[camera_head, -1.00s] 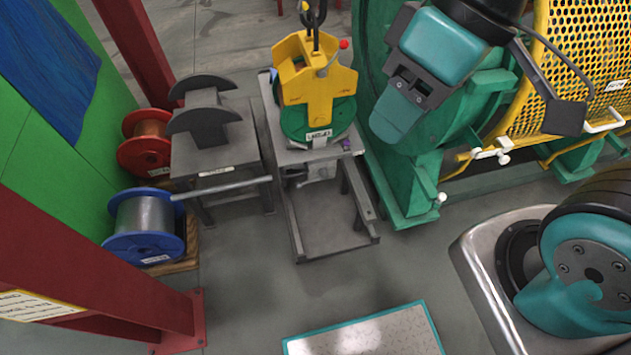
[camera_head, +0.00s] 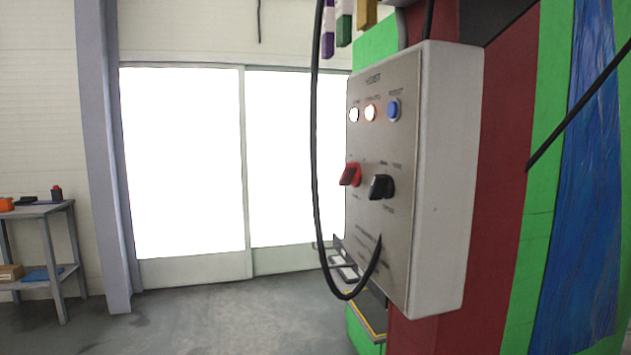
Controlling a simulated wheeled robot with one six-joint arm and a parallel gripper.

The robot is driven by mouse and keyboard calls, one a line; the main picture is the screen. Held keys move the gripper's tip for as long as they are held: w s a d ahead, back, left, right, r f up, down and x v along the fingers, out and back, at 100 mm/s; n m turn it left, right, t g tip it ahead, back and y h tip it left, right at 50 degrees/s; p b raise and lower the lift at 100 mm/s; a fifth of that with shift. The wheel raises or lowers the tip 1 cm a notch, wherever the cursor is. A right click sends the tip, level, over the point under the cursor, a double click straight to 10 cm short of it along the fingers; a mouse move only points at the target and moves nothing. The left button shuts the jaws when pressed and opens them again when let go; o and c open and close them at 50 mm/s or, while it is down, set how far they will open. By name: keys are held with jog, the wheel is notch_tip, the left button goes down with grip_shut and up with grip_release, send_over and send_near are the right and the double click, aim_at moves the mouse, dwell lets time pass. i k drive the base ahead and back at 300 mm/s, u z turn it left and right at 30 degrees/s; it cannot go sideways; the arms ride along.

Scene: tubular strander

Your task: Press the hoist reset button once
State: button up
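A light grey hoist control box (camera_head: 445,180) is mounted on a dark red post in the right half of the view, its front facing left at an angle. A blue button (camera_head: 393,110) sits at the right end of the top row; the label above it is too small to read surely, but it is the likely reset button. Left of it are a lit orange-white button (camera_head: 371,112) and a white one (camera_head: 353,114). Below are a red switch (camera_head: 350,174) and a black switch (camera_head: 381,187). My gripper is not in view.
A black cable (camera_head: 314,150) hangs in a loop before the box's left side. The red post (camera_head: 503,180) and a green panel with blue sheet (camera_head: 585,190) stand on the right. A grey workbench (camera_head: 38,211) is far left. The floor (camera_head: 235,318) before the bright windows is clear.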

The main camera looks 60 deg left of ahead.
aim_at(392, 112)
jog(key=u, duration=1.8)
